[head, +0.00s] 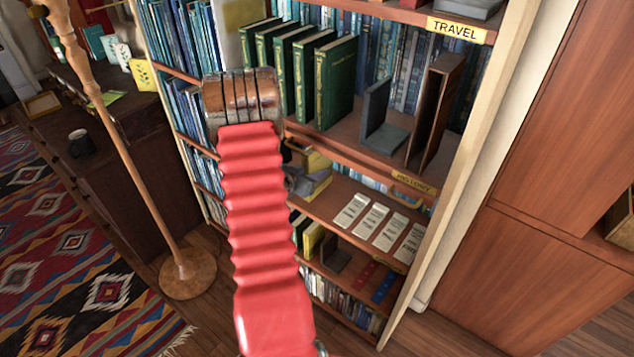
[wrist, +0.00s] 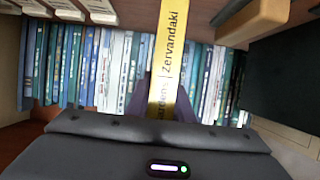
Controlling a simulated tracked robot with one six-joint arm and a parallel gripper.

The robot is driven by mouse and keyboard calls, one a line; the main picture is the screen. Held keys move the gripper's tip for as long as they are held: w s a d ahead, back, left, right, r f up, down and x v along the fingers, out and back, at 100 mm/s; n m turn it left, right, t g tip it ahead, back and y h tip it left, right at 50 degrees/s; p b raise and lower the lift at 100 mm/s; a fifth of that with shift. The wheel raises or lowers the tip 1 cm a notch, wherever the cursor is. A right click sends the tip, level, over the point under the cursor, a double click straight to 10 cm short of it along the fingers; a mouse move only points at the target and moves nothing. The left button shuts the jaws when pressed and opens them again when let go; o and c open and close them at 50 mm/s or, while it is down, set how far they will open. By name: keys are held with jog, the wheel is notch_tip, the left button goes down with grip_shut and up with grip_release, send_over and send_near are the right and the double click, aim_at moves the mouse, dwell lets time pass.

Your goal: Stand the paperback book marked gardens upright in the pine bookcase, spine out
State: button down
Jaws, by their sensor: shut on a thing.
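The paperback marked gardens (wrist: 172,50) has a yellow spine with dark lettering and shows upright in the middle of the wrist view. My gripper (wrist: 163,105) is shut on it, with a purplish finger on each side. In the head view my gripper (head: 298,180) is partly hidden behind my red arm, beside yellow shapes at the middle shelf; I cannot tell clearly which is the book. The bookcase (head: 462,165) has reddish-brown shelves and pale uprights. The wrist view shows a row of blue, green and white books behind the paperback.
Green volumes (head: 336,82), a grey bookend (head: 384,118) and a dark brown upright piece (head: 437,112) stand on the shelf above. Pale cards (head: 371,222) lie on the middle shelf. A wooden lamp stand (head: 186,274) rises left of the bookcase. A dark block (wrist: 285,75) is at right in the wrist view.

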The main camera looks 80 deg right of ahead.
jog(key=shift+f, duration=1.45)
jog(key=shift+d+f, duration=0.2)
jog(key=shift+f, duration=0.25)
jog(key=c, duration=1.6)
grip_release()
jog(key=shift+f, duration=0.15)
jog(key=shift+o, duration=0.2)
